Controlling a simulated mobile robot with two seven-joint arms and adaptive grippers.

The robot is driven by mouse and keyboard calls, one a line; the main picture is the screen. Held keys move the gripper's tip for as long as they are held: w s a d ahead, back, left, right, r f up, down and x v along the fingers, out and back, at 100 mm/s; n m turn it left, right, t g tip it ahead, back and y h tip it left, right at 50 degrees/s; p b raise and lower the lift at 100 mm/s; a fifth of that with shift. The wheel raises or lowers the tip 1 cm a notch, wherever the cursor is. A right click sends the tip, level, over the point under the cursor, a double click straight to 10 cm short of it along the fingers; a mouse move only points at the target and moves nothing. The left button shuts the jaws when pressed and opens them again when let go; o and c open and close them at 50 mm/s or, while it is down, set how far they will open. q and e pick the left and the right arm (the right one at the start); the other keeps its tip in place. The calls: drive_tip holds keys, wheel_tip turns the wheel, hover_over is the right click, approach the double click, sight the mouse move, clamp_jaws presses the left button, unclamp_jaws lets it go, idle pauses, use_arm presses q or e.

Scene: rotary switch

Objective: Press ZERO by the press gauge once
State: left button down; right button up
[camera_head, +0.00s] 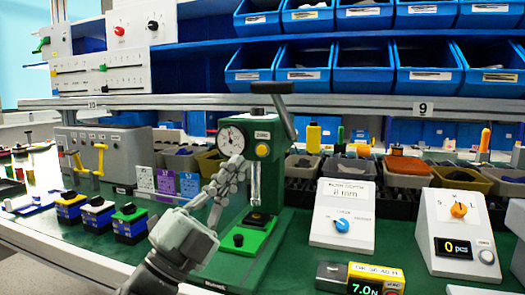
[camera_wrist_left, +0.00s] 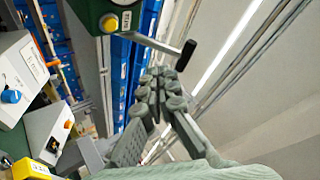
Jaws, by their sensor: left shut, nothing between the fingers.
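The green press (camera_head: 265,185) stands on the table with its round white dial gauge (camera_head: 230,138) on the head. My left gripper (camera_head: 238,162) is shut and empty. Its tips overlap the dial's lower edge in the head view, left of and slightly below the button, with a gap between. In the left wrist view, the gripper (camera_wrist_left: 160,78) points toward the press side, and the yellow button (camera_wrist_left: 109,22) shows up and left of the tips. My right gripper is not in view.
The press lever (camera_head: 283,110) sticks up at the top right of the press. White boxes with a blue knob (camera_head: 341,226) and an orange knob (camera_head: 459,210) stand to the right. Purple and white cards (camera_head: 165,182) stand behind my left arm. Blue bins (camera_head: 365,65) hang above.

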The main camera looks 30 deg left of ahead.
sight(261, 150)
use_arm(q)
drive_tip(key=shift+w+y, duration=0.1)
drive_tip(key=shift+y, duration=0.2)
drive_tip(key=w+a, duration=0.2)
drive_tip(key=w, duration=0.6)
drive_tip(key=shift+w, duration=0.25)
drive_tip(key=shift+a, duration=0.1)
idle(1.0)
drive_tip(key=shift+w+a, duration=0.1)
drive_tip(key=shift+w, duration=0.3)
drive_tip(key=shift+w+a, duration=0.1)
drive_tip(key=shift+w, duration=0.3)
idle(0.6)
idle(0.3)
drive_tip(key=shift+s+d, duration=0.2)
drive_tip(key=shift+s, duration=0.6)
